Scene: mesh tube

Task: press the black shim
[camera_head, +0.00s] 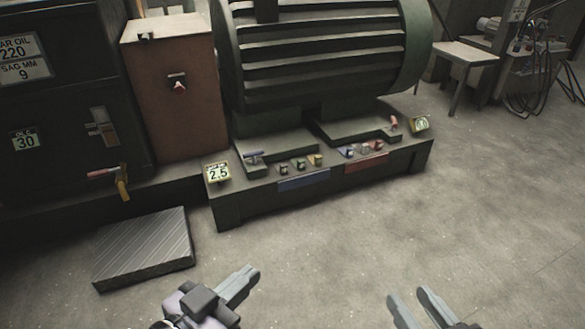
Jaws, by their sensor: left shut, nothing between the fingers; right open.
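A row of small coloured pieces sits on the front ledge of the green motor base (230,208). The left group stands above a blue panel (303,180), the right group above a red panel (366,163). The leftmost piece (283,169) of the left group looks dark, but I cannot tell for sure which piece is the black shim. My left gripper (250,276) is shut and empty, low in the view, in front of the base and apart from it. My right gripper (407,298) is open and empty at the bottom, further right, also clear of the base.
A yellow "2.5" tag (217,173) stands at the ledge's left end, a green-yellow sign (419,125) at its right end. The large ribbed motor (325,60) rises behind. A ridged metal plate (145,248) lies at left.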

